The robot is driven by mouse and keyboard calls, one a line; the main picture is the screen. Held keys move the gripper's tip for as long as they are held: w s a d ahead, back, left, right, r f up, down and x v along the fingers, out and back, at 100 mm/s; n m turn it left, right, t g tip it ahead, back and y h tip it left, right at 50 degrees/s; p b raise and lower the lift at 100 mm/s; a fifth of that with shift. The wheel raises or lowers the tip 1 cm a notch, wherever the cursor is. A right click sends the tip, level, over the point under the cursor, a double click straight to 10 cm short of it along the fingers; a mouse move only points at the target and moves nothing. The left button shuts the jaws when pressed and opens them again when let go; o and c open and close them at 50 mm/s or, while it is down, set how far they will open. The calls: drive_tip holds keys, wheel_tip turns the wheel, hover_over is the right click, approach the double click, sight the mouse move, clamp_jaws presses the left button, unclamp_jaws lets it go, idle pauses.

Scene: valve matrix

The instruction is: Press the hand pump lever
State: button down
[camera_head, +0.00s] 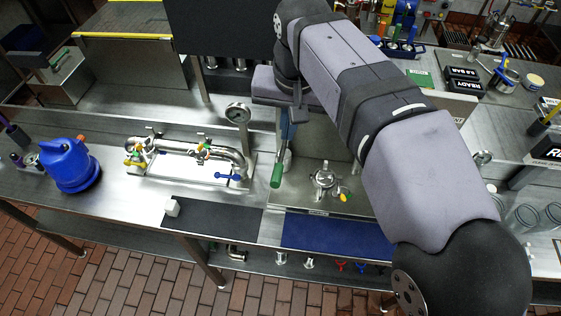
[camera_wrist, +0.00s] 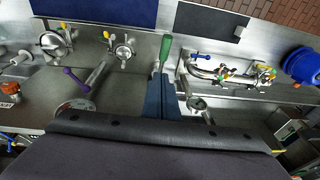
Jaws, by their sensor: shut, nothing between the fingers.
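A green-gripped lever (camera_head: 278,174), which looks like the hand pump lever, stands out toward the front of the bench, just right of the pipe assembly. In the wrist view its green grip (camera_wrist: 165,50) lies straight beyond my fingertips. My gripper (camera_wrist: 160,80) is shut and empty, its blue-grey fingers pointing at the near end of the grip. The fingers overlap the lever's root in that view, so I cannot tell whether they touch it. In the head view my arm hides most of the pump body and much of my gripper.
A pipe assembly with small coloured valve handles (camera_head: 190,158) and a round gauge (camera_head: 238,113) stand to the left. A blue container (camera_head: 70,165) is farther left. A small metal valve fitting (camera_head: 323,178) is to the right. The dark mat (camera_head: 215,217) and blue mat (camera_head: 335,234) lie in front, mostly clear.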

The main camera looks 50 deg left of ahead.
drive_tip(key=p, duration=0.5)
hover_over(280, 171)
drive_tip(key=f, duration=1.2)
drive_tip(key=shift+d, duration=0.35)
drive_tip(key=shift+s+f, duration=0.15)
drive_tip(key=shift+f, duration=0.65)
drive_tip(key=shift+f, duration=0.1)
